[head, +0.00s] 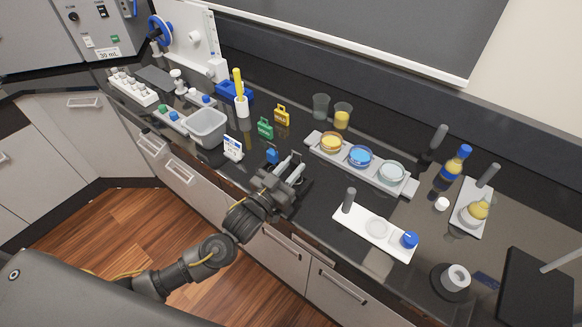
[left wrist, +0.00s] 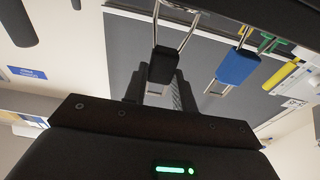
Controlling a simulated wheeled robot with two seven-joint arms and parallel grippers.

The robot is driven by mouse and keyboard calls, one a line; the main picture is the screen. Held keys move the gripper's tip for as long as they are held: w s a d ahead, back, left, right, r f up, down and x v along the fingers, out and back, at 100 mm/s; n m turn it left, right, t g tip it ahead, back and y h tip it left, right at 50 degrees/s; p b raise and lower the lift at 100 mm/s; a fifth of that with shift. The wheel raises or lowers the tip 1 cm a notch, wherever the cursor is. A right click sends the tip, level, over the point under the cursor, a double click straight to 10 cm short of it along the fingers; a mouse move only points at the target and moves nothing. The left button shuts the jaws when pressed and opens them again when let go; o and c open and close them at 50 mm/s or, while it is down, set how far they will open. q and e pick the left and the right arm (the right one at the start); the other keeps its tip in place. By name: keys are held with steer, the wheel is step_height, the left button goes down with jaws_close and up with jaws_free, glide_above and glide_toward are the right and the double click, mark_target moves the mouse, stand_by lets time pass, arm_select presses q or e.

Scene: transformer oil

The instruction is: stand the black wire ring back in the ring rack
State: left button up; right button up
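My left gripper (head: 288,174) is over the front of the dark counter. In the left wrist view its dark fingers (left wrist: 160,88) close on the black block of the black wire ring (left wrist: 164,66). Thin metal wires run from this block above and below. A second ring with a blue block (left wrist: 238,66) is beside it, apart from it. A small blue block (head: 272,156) also shows just left of the gripper in the head view. I cannot clearly make out the ring rack, partly hidden by the gripper. My right gripper is not in view.
A grey tub (head: 207,127), a small sign (head: 233,148) and green (head: 265,128) and yellow (head: 281,114) tags stand left of and behind the gripper. A tray with coloured dishes (head: 360,158) and a white plate (head: 368,233) lie to the right.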

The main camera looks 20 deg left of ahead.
arm_select(q)
steer(key=o, duration=0.4)
steer(key=shift+f, duration=0.25)
steer(key=shift+r, duration=0.25)
steer(key=shift+r+p, duration=0.5)
steer(key=shift+r, duration=0.05)
steer(key=shift+s+a+f+b, duration=0.15)
steer(key=shift+s+f+b, duration=0.35)
steer(key=shift+f+b, duration=0.1)
steer(key=shift+r+b+v, duration=0.15)
steer(key=shift+b+v, duration=0.3)
steer(key=shift+v, duration=1.35)
steer(key=shift+r+b+v, duration=0.15)
steer(key=shift+b+v, duration=0.25)
steer(key=shift+v, duration=1.35)
steer(key=shift+r+b+v, duration=0.15)
steer(key=shift+b+v, duration=0.3)
steer(key=shift+v, duration=1.35)
steer(key=shift+a+f, duration=0.1)
